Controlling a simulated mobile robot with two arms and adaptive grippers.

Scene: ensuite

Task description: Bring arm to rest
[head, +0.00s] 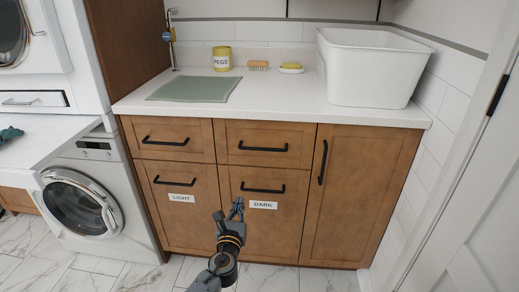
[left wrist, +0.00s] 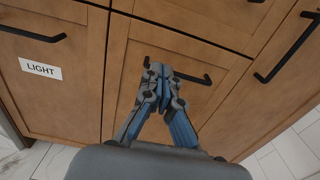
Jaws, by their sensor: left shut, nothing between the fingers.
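My left gripper (head: 238,206) comes up from the bottom of the head view, in front of the lower drawer front labelled DARK (head: 263,205). It is shut, with its fingertips together and nothing between them. In the left wrist view the shut gripper (left wrist: 160,72) shows against the wooden front, with its tips overlapping the black handle (left wrist: 207,81) in the picture. I cannot tell whether the fingertips touch the handle. My right gripper is in neither view.
The counter (head: 285,92) holds a green mat (head: 195,88), a PEGS tin (head: 221,58), a brush (head: 258,65), a yellow item on a dish (head: 291,68) and a white tub (head: 368,70). A washing machine (head: 85,205) stands left. The LIGHT drawer (head: 180,215) is closed.

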